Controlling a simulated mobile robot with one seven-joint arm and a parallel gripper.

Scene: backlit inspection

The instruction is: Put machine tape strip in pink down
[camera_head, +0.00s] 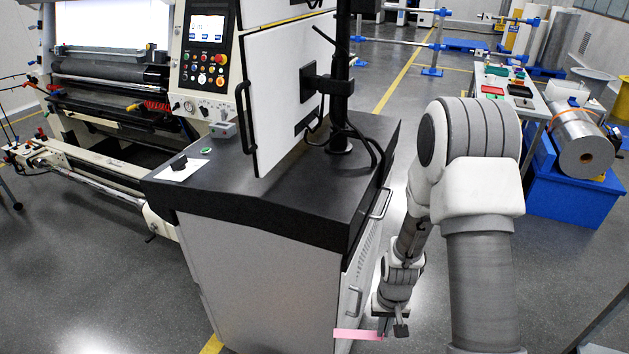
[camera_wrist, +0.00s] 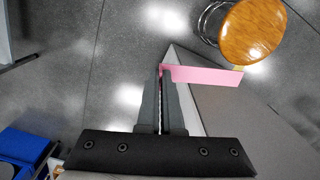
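The pink tape strip (camera_head: 352,334) shows low in the head view, in front of the lower part of the grey machine cabinet. My gripper (camera_head: 392,332) is at the strip's right end, beside the cabinet's handle side. In the wrist view the strip (camera_wrist: 208,75) runs to the right from the fingertips, its left end at my gripper (camera_wrist: 161,74). The fingers are close together and look shut on that end. The strip is roughly level and spans across the cabinet's edge in the wrist view; I cannot tell whether it touches the cabinet.
The cabinet (camera_head: 265,270) with a dark top (camera_head: 245,195) stands left of my arm. A round wooden stool (camera_wrist: 252,28) is near the strip's far end in the wrist view. A blue stand (camera_head: 575,195) bears a metal roll (camera_head: 580,140). Open floor lies right of my arm.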

